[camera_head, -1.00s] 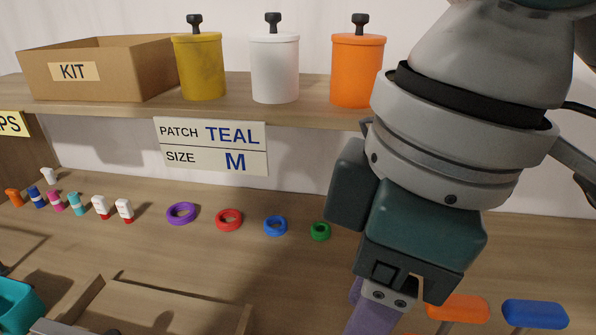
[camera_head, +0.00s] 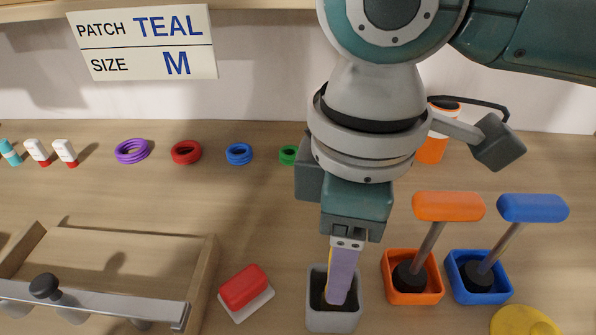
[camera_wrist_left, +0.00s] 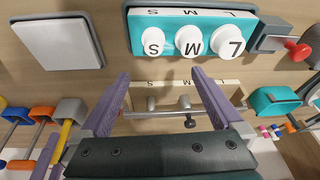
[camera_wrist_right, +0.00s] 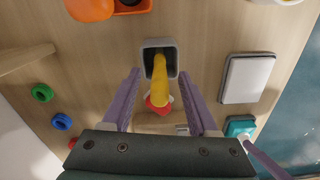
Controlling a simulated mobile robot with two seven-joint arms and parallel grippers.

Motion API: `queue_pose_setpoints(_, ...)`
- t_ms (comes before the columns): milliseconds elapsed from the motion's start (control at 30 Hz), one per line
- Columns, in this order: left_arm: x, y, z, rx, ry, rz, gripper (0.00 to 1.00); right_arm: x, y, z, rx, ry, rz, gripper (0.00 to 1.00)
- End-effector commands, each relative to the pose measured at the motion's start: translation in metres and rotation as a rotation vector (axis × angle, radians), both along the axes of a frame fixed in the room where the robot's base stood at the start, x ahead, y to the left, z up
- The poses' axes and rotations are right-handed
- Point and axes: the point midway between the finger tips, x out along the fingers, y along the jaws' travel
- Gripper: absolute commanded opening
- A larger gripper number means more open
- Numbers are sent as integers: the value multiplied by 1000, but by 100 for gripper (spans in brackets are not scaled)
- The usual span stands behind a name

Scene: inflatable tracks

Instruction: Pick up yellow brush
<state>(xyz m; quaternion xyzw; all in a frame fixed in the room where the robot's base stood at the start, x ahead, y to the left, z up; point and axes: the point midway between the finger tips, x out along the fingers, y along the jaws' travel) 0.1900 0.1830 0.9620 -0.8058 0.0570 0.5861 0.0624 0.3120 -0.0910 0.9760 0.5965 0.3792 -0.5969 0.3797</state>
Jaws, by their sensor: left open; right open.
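The yellow brush (camera_wrist_right: 160,75) stands upright in a square grey holder (camera_wrist_right: 172,43). In the head view only a yellow sliver of the brush (camera_head: 330,257) shows behind my right gripper (camera_head: 341,298), above the grey holder (camera_head: 333,320). In the right wrist view my right gripper (camera_wrist_right: 158,74) is open, with one finger on each side of the brush and gaps between. The brush (camera_wrist_left: 61,135) and grey holder (camera_wrist_left: 70,108) also show at the left of the left wrist view. My left gripper (camera_wrist_left: 160,73) is open and empty, and outside the head view.
Orange (camera_head: 448,207) and blue (camera_head: 532,209) handled tools stand in holders right of the grey one. A red-topped block (camera_head: 244,287) lies to its left, beside a wooden tray (camera_head: 205,285). Coloured rings (camera_head: 186,152) lie behind. A teal box with lettered knobs (camera_wrist_left: 205,14) faces my left gripper.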

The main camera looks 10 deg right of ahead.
Motion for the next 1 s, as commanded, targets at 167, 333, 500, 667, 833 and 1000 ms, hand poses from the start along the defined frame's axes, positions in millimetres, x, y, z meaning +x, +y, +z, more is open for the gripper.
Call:
queue_pose_setpoints(167,0,0,-1,0,0,0,100,0,0,-9,0,0,2,60)
queue_pose_setpoints(333,0,0,-1,0,0,0,100,0,0,-9,0,-1,2,56)
queue_pose_setpoints(500,0,0,-1,0,1,0,100,0,0,-8,0,-1,2,37)
queue_pose_setpoints(667,0,0,-1,0,1,0,100,0,0,-8,0,-1,2,19)
queue_pose_setpoints(833,0,0,-1,0,1,0,100,0,0,-8,0,-1,2,0)
queue_pose_setpoints(1000,0,0,-2,0,1,0,100,0,0,-8,0,-1,2,0)
